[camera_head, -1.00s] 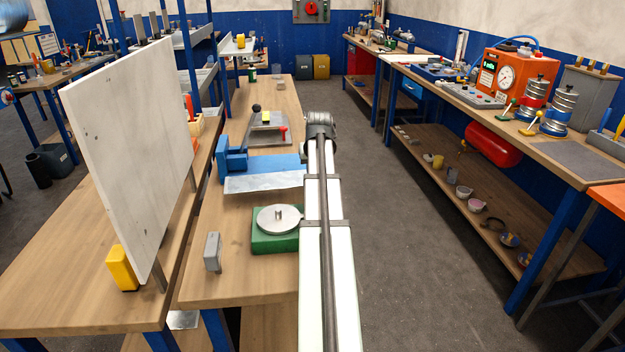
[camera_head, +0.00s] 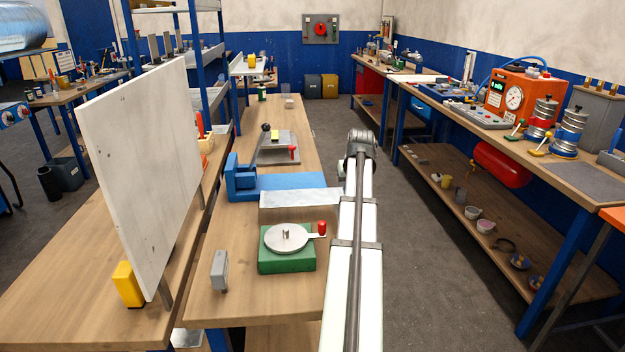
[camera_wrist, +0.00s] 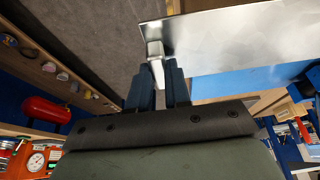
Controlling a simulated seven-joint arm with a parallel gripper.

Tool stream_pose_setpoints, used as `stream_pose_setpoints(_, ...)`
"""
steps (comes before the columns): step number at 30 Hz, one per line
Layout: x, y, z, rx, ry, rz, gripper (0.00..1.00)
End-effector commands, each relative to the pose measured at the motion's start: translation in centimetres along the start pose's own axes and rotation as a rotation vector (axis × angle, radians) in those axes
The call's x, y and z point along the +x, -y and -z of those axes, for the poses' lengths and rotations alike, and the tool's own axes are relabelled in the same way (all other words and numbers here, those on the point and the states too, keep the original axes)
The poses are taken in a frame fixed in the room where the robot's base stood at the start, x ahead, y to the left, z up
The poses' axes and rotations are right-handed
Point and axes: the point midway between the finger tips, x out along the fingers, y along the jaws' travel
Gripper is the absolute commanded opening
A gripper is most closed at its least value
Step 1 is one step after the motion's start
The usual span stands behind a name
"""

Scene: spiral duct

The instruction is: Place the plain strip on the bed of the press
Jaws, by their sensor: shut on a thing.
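The plain strip (camera_head: 300,198) is a bright, flat piece of metal. In the head view it lies across the near side of the blue machine's flat bed (camera_head: 292,181), its left end short of the upright blue block (camera_head: 241,177). I take this blue machine to be the press. In the wrist view my gripper (camera_wrist: 163,72) is shut on a small tab at one end of the strip (camera_wrist: 235,42), with blue bed surface (camera_wrist: 250,82) beyond it. I cannot tell the height gap between strip and bed. My arm hides the gripper in the head view.
A green block with a round metal disc (camera_head: 287,250) and red knob stands nearer on the bench. A grey plate with a red-knobbed handle (camera_head: 275,148) is behind the blue machine. A white upright panel (camera_head: 145,165) stands at the left. A small grey block (camera_head: 219,270) is near the front.

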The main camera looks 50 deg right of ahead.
Motion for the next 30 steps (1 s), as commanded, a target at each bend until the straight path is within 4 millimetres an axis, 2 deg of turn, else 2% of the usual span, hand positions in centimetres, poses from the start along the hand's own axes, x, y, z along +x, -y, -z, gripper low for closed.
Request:
stream_pose_setpoints(8, 1.4, 0.0, 3.8, -0.009, 0.000, 0.000, 0.00)
stream_pose_setpoints(24, 5.9, 0.2, 14.6, -0.008, 0.000, 0.000, 0.00)
stream_pose_setpoints(27, 6.5, 0.3, 16.0, -0.008, -0.001, 0.000, 0.00)
stream_pose_setpoints(30, 6.8, 0.3, 16.6, -0.007, -0.001, -0.001, 0.00)
